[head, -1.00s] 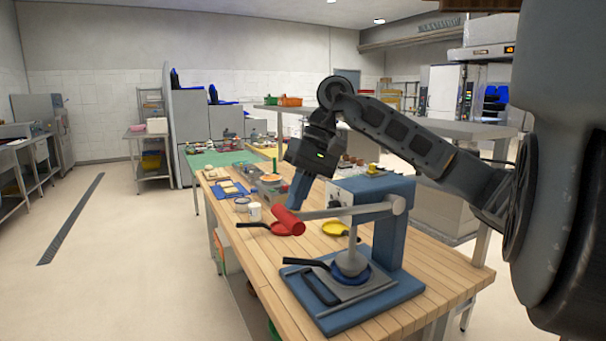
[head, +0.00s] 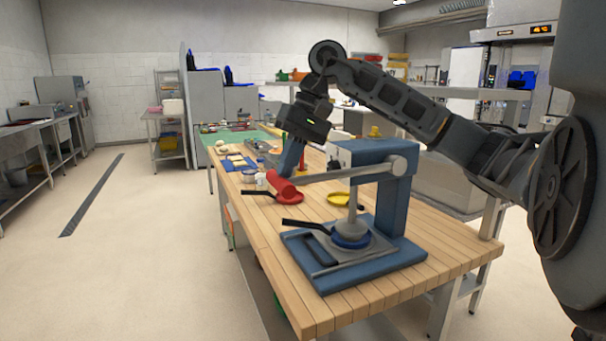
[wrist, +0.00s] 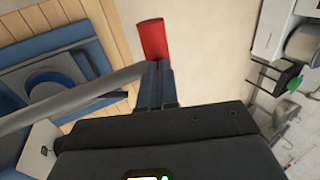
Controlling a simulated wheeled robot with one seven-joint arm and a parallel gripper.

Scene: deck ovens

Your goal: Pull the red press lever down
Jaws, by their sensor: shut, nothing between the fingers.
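The red press lever shows as a red grip (head: 281,187) on a grey bar that slopes slightly down to the left from the blue press (head: 393,210). The red grip also shows at the top of the wrist view (wrist: 152,38). My gripper (head: 286,170) is shut and empty, its fingertips at the upper side of the red grip, seemingly touching it. In the wrist view its fingers (wrist: 157,70) end at the grip's near end. The round press head (head: 351,229) sits low, over a blue pan with a black handle; exact contact is unclear.
The press stands on a wooden table (head: 290,285). A red pan (head: 291,201) and a yellow pan (head: 343,199) lie behind it. A white cup (head: 261,182) and a green mat (head: 226,138) are farther back. Floor to the left is clear.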

